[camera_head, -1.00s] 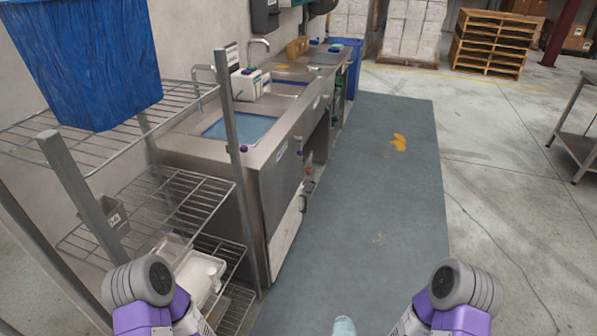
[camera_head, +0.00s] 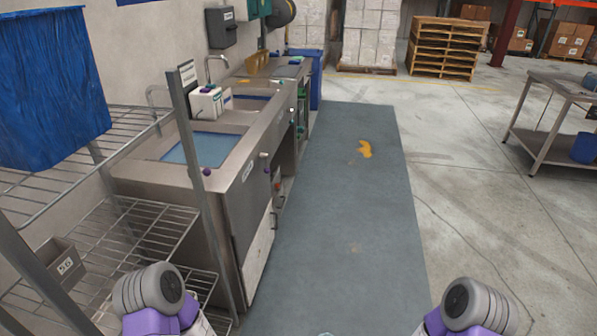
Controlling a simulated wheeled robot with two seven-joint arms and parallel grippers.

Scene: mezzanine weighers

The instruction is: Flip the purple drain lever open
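A small purple ball-shaped knob (camera_head: 206,171) shows near the front corner of the steel sink unit (camera_head: 246,128), close to the shelf post; I cannot tell whether it is the drain lever or which part it is fixed to. The sink unit stands left of centre, with a blue-looking basin (camera_head: 200,148) in its near end. A pale round knob (camera_head: 264,155) sticks out from its front side. Only my two arm links show at the bottom edge, left and right of centre, well apart from the sink. Both grippers are out of view.
A steel table (camera_head: 560,88) stands at right, and pallets (camera_head: 443,48) at the back.

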